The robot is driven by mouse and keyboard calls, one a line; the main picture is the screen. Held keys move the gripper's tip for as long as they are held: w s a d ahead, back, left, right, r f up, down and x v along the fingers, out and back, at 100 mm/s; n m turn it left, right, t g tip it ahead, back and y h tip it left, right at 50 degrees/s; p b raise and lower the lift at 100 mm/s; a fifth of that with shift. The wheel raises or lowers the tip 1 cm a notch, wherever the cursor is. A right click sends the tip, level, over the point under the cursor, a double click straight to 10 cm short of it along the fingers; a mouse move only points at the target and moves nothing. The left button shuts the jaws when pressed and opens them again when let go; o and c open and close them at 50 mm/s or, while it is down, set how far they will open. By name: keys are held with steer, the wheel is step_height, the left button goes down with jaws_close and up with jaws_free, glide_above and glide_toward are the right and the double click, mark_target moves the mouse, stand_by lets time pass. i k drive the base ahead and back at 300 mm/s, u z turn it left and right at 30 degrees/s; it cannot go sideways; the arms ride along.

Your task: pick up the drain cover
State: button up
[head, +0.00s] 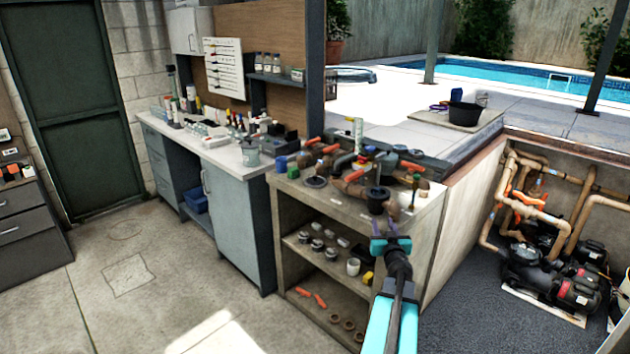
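I cannot pick out the drain cover for certain. A flat, dark round disc (316,181) lies near the left front edge of the workbench top and may be it. My gripper (391,238) is in front of the bench's right part, right of that disc and apart from it. My arm hides part of the bench's right front.
The workbench (345,205) carries pipes, valves and fittings, with small parts on its shelves. A long counter (220,152) with bottles stands to the left. Pumps and pipes (555,275) fill the pit at right. The concrete floor (150,310) at left is open.

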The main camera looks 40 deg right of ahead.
mark_target(314, 180)
steer(key=i, duration=1.1)
